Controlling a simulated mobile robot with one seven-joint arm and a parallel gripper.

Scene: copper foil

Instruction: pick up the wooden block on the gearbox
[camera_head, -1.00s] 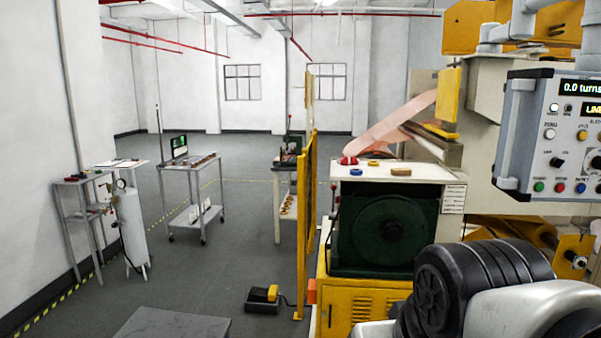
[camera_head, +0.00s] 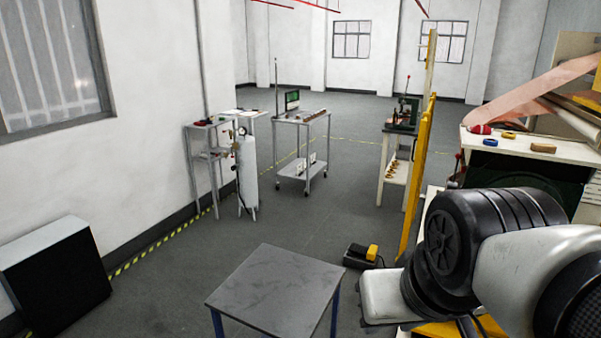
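A small tan wooden block (camera_head: 543,148) lies on the white top (camera_head: 570,154) of the gearbox housing at the right. A yellow ring (camera_head: 508,135), a blue ring (camera_head: 490,142) and a red object (camera_head: 481,129) lie to its left on the same top. My own arm links fill the lower right and cover much of the machine's front below this top. My gripper is not in view.
A low grey table (camera_head: 275,290) stands in the near middle. A foot pedal (camera_head: 362,254) is on the floor behind it. A yellow guard panel (camera_head: 418,180) stands left of the machine. A black box (camera_head: 57,275) is at left. Floor between the carts is open.

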